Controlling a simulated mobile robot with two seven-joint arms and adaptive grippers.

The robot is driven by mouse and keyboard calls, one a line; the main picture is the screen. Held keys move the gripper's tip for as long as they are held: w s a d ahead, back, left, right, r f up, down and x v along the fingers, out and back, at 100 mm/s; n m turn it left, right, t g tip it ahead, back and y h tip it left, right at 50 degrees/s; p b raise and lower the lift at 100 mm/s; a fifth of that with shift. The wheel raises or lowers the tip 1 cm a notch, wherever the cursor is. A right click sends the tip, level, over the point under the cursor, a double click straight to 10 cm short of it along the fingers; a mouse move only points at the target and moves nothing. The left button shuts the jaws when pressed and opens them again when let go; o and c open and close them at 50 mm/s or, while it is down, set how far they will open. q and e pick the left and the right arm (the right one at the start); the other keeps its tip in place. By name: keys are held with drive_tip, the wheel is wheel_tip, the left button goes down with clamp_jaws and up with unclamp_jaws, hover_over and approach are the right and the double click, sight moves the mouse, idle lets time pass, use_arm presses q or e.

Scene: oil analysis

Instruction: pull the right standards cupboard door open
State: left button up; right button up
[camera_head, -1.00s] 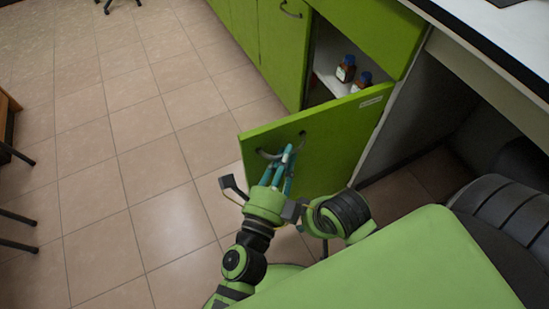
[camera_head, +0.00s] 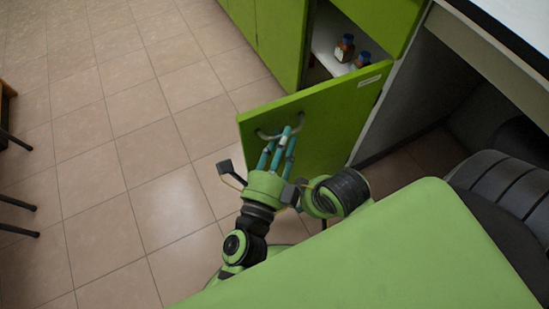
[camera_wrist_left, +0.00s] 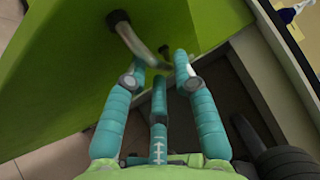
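The right standards cupboard door (camera_head: 325,125) is green and stands swung well out from its cabinet, with a small white label near its hinge side. Its curved metal handle (camera_wrist_left: 136,42) is on the outer face. My left gripper (camera_head: 277,138) is at the handle with its teal fingers spread. In the left wrist view, the gripper (camera_wrist_left: 158,72) has two fingers apart and a third between them, with the handle just beyond the tips. I cannot tell whether any finger touches it. My right gripper is not in view.
Brown bottles with blue and red caps (camera_head: 345,47) stand on the white shelf (camera_head: 325,45) inside the cupboard. A closed green door (camera_head: 280,35) is to its left. A white worktop (camera_head: 510,35) is at upper right.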

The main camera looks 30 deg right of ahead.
use_arm(q)
drive_tip(key=v, duration=1.1)
drive_tip(key=shift+s+a, duration=0.1)
drive_tip(key=shift+a, duration=0.05)
